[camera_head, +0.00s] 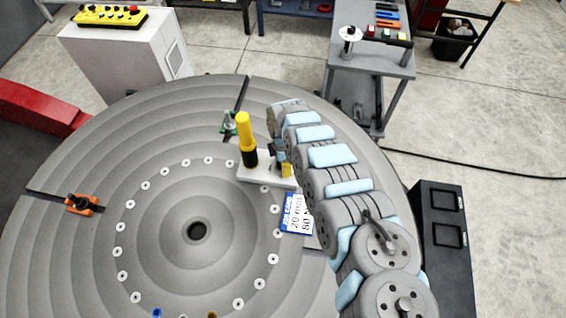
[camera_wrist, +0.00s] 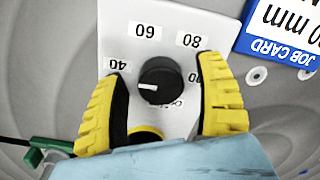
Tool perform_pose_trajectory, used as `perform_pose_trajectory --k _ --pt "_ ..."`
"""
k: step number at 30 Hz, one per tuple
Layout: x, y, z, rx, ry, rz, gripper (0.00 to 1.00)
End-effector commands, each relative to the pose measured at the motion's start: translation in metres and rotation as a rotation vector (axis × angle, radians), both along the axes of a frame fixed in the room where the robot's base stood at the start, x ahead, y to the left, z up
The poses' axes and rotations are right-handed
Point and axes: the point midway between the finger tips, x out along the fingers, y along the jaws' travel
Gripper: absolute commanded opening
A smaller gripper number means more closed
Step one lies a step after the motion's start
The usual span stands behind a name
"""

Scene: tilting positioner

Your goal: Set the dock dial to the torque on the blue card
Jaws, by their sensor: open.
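The dial is a round black knob (camera_wrist: 160,82) on a pale dock panel (camera_wrist: 112,22) in the wrist view. Its white pointer mark faces left, a little below the 40 label; labels 60 and 80 also show. My gripper (camera_wrist: 163,88) is open, its yellow fingers on either side of the knob with visible gaps. In the head view my gripper (camera_head: 286,165) is over the white dock (camera_head: 256,172) and hides the dial. The blue-edged card (camera_head: 290,222) lies beside the dock, partly covered by my arm; "20 mm" and "50 N" seem readable. Its corner shows in the wrist view (camera_wrist: 250,42).
A yellow-and-black handled tool (camera_head: 245,132) stands upright at the dock. Green (camera_head: 229,125) and orange (camera_head: 82,204) clamps sit on the large round grey table (camera_head: 70,240). A grey cart (camera_head: 375,62) with tools stands at the back right.

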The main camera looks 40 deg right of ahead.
Motion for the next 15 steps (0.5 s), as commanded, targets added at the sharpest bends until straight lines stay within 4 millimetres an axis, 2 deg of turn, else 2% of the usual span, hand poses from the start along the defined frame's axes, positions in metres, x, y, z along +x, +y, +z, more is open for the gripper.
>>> perform_pose_trajectory --k 3,4,10,15 --pt "0.0001 0.0 0.0001 0.0 0.0 0.0 0.71" --pt "0.0001 0.0 0.0001 0.0 0.0 0.0 0.65" --pt "0.0001 0.0 0.0001 0.0 -0.001 0.0 0.07" --pt "0.0002 -0.0001 0.0 0.0 -0.001 0.0 0.06"
